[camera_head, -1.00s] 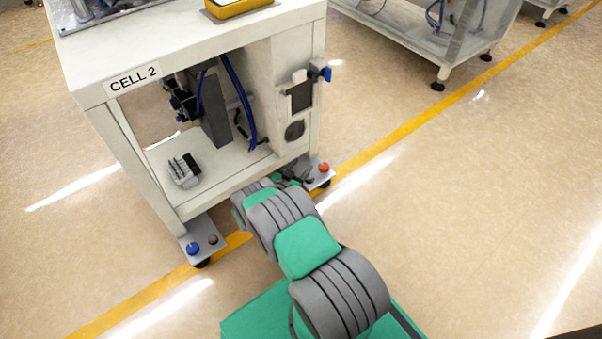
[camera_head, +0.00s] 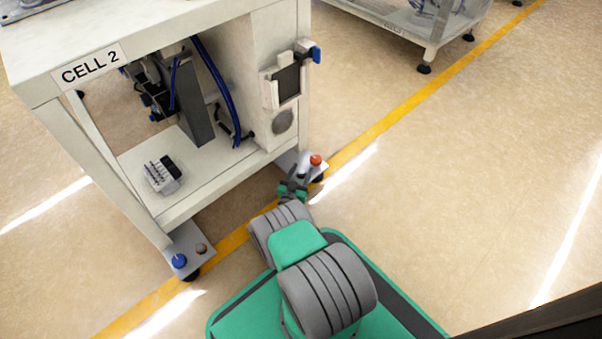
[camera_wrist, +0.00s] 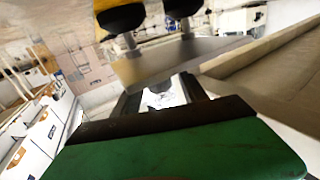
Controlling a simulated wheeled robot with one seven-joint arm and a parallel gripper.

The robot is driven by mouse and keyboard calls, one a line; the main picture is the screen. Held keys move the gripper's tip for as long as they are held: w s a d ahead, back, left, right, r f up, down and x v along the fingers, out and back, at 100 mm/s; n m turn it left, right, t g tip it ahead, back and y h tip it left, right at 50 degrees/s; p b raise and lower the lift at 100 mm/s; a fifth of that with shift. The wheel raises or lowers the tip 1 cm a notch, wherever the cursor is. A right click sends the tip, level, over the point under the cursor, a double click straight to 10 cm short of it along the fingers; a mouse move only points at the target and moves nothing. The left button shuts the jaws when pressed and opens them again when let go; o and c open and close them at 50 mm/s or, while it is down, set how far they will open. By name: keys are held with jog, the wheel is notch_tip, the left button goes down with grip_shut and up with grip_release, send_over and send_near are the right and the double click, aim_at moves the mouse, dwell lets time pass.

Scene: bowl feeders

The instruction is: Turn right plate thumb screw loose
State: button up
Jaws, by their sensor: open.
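The right plate (camera_head: 308,168) juts out at the foot of the bench's right front leg. A red thumb screw (camera_head: 316,160) stands on it. My gripper (camera_head: 299,181) is low beside this plate, on its near left side, and seems apart from the screw. In the wrist view my open gripper (camera_wrist: 163,92) shows nothing clearly held between its fingers. A blurred grey plate (camera_wrist: 165,62) lies just beyond the fingertips, with black round feet on metal stems. I cannot make out the red screw there.
The bench marked CELL 2 (camera_head: 142,226) stands over the plates. A grey block (camera_head: 163,174) sits on the lower shelf. Open floor lies to the right, crossed by yellow tape (camera_head: 400,110).

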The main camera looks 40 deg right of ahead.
jog(key=shift+c, duration=0.3)
grip_shut()
dwell(0.3)
jog(key=shift+s+r+n+t+y+p, duration=0.1)
jog(key=shift+r+n+t+y+p, duration=0.05)
jog(key=shift+n+t+y+p, duration=0.55)
jog(key=shift+d+n+t+y, duration=0.1)
jog(key=shift+n+t+y, duration=0.25)
jog(key=shift+t, duration=0.35)
jog(key=shift+f+n+t+y+b, duration=0.35)
jog(key=shift+n+t+y, duration=0.35)
jog(key=shift+n+y, duration=0.05)
jog(key=shift+r+n+t+y, duration=0.15)
jog(key=shift+n+t+y, duration=0.25)
jog(key=shift+t+y, duration=0.1)
jog(key=shift+a, duration=0.2)
